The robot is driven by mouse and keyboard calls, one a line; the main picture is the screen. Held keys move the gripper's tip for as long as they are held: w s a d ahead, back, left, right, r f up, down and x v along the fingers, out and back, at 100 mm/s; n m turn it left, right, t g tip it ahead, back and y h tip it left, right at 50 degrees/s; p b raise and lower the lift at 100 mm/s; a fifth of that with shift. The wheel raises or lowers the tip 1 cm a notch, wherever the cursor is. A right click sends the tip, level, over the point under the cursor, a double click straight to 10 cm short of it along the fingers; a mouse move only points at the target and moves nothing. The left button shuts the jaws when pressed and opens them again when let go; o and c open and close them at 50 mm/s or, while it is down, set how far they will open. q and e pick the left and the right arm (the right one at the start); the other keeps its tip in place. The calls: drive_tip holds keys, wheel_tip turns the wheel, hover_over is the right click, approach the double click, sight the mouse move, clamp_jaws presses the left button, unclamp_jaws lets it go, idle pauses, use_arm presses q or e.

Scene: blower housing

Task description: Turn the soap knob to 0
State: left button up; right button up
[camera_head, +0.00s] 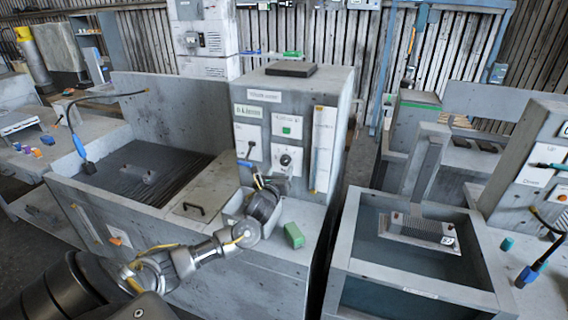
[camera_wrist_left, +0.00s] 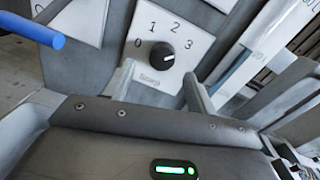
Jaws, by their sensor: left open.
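The soap knob (camera_wrist_left: 162,54) is a round black dial on a white plate, with the marks 0, 1, 2 and 3 around its upper side and a "Soap" label below. Which mark it points at is too small to tell. In the head view the knob (camera_head: 286,160) sits on the front of the grey control cabinet (camera_head: 340,110). My left gripper (camera_wrist_left: 160,88) is open, one finger low on each side of the knob in the wrist view, with nothing between them. In the head view the left gripper (camera_head: 270,182) is just below the knob plate.
Another switch plate (camera_head: 249,150) is left of the knob, and a gauge strip (camera_head: 323,148) is right of it. A green block (camera_head: 294,235) lies on the ledge below.

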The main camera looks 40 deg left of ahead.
sight(285, 163)
use_arm(q)
drive_tip(key=x, duration=0.2)
drive_tip(key=shift+w+r, duration=0.1)
drive_tip(key=shift+w, duration=0.3)
drive_tip(key=shift+w+a+p, duration=0.15)
drive_tip(key=shift+w+p, duration=0.15)
drive_tip(key=shift+w, duration=0.1)
drive_tip(key=shift+w+a, duration=0.15)
drive_tip(key=shift+w, duration=0.1)
drive_tip(key=c, duration=1)
use_arm(e)
drive_tip(key=shift+w+a+r, duration=0.1)
drive_tip(key=shift+w+r, duration=0.15)
drive_tip(key=shift+r, duration=0.2)
